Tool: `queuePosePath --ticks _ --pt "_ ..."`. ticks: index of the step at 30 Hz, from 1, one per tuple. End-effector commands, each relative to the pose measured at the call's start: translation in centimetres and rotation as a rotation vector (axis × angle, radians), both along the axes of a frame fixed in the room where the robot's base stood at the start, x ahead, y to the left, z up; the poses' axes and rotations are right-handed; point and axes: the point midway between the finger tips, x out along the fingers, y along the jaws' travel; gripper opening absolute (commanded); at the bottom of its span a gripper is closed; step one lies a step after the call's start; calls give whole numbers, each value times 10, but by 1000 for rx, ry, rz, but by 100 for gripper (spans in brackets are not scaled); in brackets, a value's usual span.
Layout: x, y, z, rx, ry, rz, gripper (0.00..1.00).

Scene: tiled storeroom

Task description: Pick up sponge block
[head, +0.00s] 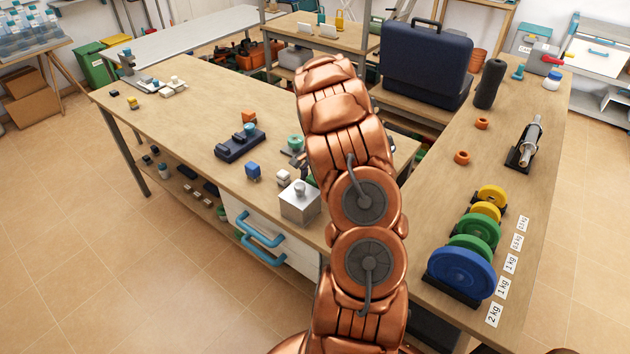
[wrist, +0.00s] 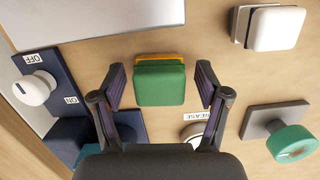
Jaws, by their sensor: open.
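The sponge block (wrist: 159,84) is a green square pad with a yellow layer showing along its far edge. It lies at the centre of the wrist view on the wooden surface. My gripper (wrist: 161,88) is open, with one dark finger on each side of the sponge block. A gap shows between each finger and the block, and nothing is held. In the head view my copper arm covers that part of the bench, and I cannot make out the sponge block there.
In the head view, a silver box (head: 300,207) stands left of my arm; coloured weights (head: 461,272) stand right.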

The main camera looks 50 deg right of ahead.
Motion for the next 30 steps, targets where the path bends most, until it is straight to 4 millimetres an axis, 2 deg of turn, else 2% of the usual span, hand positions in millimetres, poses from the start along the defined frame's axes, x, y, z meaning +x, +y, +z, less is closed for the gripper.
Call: queuePosePath --ticks 9,27,30 --pt "0 0 -4 -2 -1 0 74" --pt "0 0 -4 -2 0 0 11" --pt "0 0 -4 -2 0 0 11"
